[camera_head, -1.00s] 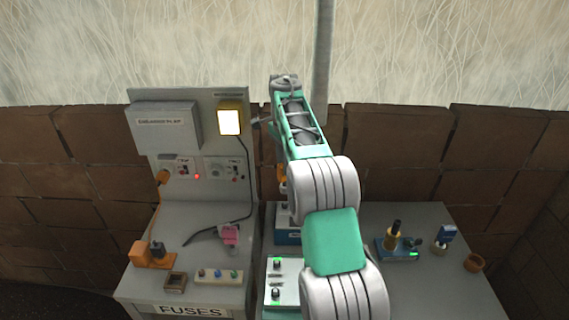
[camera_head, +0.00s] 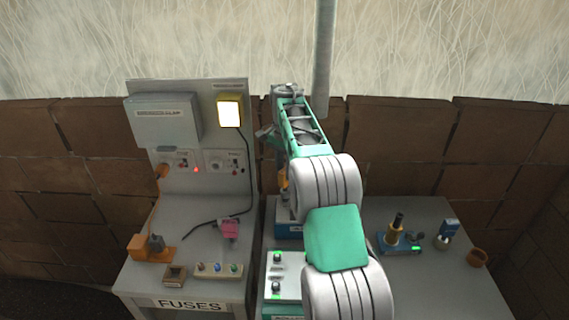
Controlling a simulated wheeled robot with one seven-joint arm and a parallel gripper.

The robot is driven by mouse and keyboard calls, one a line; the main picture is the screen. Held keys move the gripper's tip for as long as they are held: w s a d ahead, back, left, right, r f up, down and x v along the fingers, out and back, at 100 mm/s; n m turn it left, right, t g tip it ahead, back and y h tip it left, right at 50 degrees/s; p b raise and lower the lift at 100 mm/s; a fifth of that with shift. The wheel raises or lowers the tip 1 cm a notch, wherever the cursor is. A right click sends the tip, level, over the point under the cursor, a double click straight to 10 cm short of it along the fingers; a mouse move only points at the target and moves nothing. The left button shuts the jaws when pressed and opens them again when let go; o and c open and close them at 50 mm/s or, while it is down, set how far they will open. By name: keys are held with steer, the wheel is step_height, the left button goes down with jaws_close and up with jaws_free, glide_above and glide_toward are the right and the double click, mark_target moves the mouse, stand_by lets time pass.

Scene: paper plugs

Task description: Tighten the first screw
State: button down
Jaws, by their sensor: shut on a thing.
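A pale panel box (camera_head: 291,273) stands at the front left of the right table. It bears dark round parts, perhaps screws, one at the upper left (camera_head: 277,257) and one at the lower left (camera_head: 276,286), with green marks beside them. My arm reaches away from me, over the back of the table. Its near links cover the right side of the panel box.
The fuse bench (camera_head: 200,216) is at left, with a lit yellow lamp (camera_head: 229,113). A brick wall closes the back.

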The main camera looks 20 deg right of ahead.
steer(key=n+p, duration=0.1)
steer(key=n, duration=0.1)
steer(key=n+p, duration=0.1)
steer(key=n, duration=0.3)
steer(key=shift+r+n+p, duration=0.3)
steer(key=shift+r+p, duration=0.1)
steer(key=shift+n+p, duration=0.3)
steer(key=shift+n, duration=0.7)
steer(key=shift+f+n, duration=0.3)
steer(key=shift+n, duration=0.8)
steer(key=n, duration=0.9)
steer(key=shift+s+d, duration=0.1)
steer(key=shift+d, duration=0.2)
steer(key=shift+f+b, duration=0.75)
steer(key=shift+f, duration=0.4)
